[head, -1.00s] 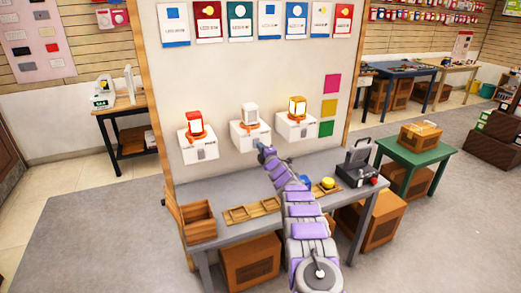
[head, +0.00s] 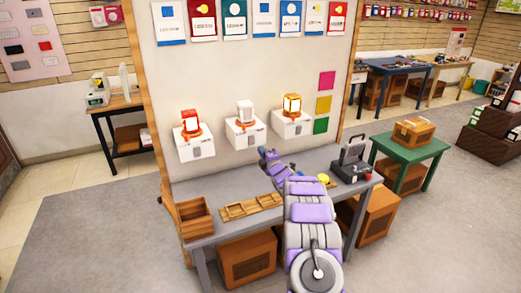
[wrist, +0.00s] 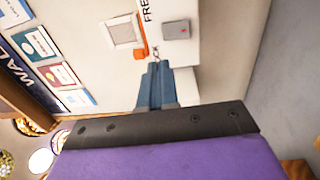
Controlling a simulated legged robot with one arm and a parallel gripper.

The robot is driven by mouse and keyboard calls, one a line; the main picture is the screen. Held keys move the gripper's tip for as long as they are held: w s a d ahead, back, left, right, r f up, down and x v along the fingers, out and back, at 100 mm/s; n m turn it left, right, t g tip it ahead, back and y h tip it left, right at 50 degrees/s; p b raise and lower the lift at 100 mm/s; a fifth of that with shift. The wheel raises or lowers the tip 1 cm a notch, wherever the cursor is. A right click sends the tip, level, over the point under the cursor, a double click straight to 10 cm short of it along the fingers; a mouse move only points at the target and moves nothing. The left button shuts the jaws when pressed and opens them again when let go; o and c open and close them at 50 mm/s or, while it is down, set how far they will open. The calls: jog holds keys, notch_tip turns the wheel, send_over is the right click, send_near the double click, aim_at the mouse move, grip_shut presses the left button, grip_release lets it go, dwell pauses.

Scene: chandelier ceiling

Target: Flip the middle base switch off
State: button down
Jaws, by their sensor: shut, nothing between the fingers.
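The middle base (head: 246,134) is a white box on the upright panel. Its lamp (head: 244,111) looks pale and unlit above an orange collar. My gripper (head: 264,152) is shut and empty, just below and right of this base, apart from it as far as I can tell. The switch's exact position is too small to tell.
The left base (head: 196,147) has a glowing red lamp, the right base (head: 290,126) a glowing yellow one. Below, the grey workbench (head: 215,226) holds a wooden box (head: 194,217), a wooden tray (head: 250,206) and a dark open case (head: 351,165). A green table (head: 410,147) stands right.

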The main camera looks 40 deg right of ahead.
jog(key=shift+r+v, duration=0.2)
jog(key=shift+v, duration=0.6)
jog(key=shift+r+v, duration=0.15)
jog(key=shift+v, duration=0.65)
